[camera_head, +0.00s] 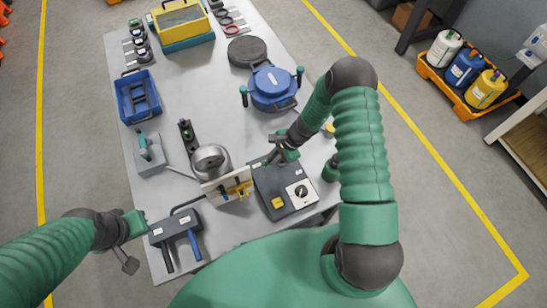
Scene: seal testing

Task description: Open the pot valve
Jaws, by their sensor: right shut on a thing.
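A round blue lidded pot (272,88) with green side handles stands on the table's right side. A silver round vessel (210,158) stands nearer, behind a white upright panel (226,184). No valve can be made out clearly. My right gripper (277,157) is shut on a small part between the silver vessel and a dark control box (284,192). The gripper and the small scale hide that part. My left gripper (126,240) is at the table's near left edge, beside a dark block with black and blue handles (176,228). Its jaw opening is unclear.
The grey table (205,90) also bears a blue tray (138,96), a yellow-and-teal box (182,22), a dark disc (247,51) and a small green-handled device (149,152). An orange crate (432,75) with bottles stands on the floor at right. The table's middle is fairly clear.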

